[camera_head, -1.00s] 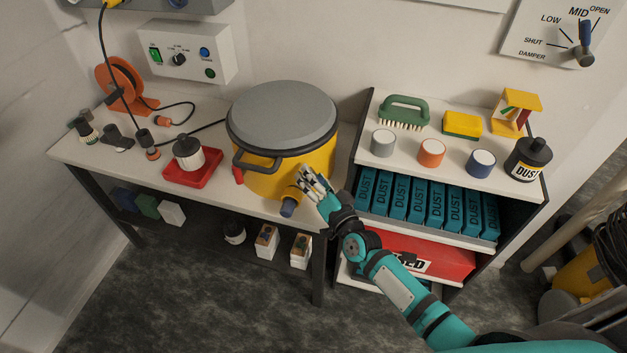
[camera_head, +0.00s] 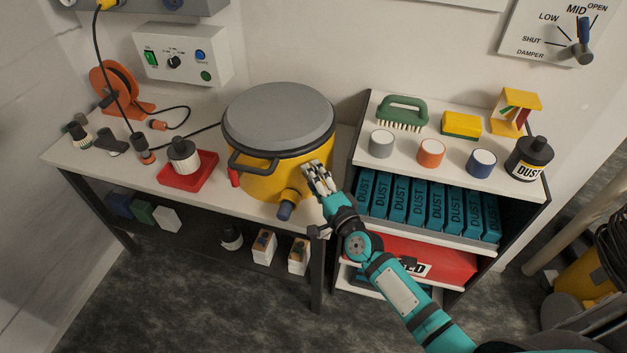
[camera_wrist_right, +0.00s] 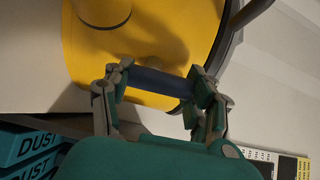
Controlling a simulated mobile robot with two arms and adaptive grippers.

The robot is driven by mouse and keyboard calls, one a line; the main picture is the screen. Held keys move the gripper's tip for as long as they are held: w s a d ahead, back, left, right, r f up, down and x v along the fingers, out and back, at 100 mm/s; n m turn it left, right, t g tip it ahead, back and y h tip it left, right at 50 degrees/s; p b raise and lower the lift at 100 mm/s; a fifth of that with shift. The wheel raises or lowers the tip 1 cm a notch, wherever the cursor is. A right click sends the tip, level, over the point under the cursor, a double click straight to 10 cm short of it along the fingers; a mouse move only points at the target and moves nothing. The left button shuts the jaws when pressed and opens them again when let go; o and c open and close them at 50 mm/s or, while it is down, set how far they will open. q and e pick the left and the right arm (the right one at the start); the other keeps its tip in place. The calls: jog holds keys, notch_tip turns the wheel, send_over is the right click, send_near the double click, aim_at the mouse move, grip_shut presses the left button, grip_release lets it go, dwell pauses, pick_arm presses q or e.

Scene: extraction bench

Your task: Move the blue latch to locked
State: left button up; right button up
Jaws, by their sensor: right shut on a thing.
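The yellow drum (camera_head: 262,182) with a grey lid stands at the right end of the bench. My right gripper (camera_head: 318,180) is at the drum's front right side, just right of its yellow spout with a blue-grey end (camera_head: 285,210). In the right wrist view, a dark blue bar, the blue latch (camera_wrist_right: 157,82), lies between the two fingers of my right gripper (camera_wrist_right: 155,85), against the yellow drum wall. The fingers are shut on it. In the head view the fingers hide the latch, and no lock marking is readable. My left gripper is out of view.
A shelf unit (camera_head: 354,158) with cans, a brush and teal DUST boxes stands close right of my right arm. A red tray (camera_head: 203,172) with a white-bodied jar is left of the drum. A dark handle (camera_head: 255,165) juts from the drum's front.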

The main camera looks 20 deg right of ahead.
jog(key=shift+m, duration=0.3)
dwell(0.4)
jog(key=o, duration=1.2)
jog(key=shift+s, duration=0.1)
jog(key=s, duration=0.4)
jog(key=s+d, duration=0.1)
jog(key=s, duration=0.2)
jog(key=s+d, duration=0.1)
jog(key=s, duration=0.3)
jog(key=shift+s+d, duration=0.15)
jog(key=shift+s, duration=0.15)
jog(key=shift+f, duration=0.1)
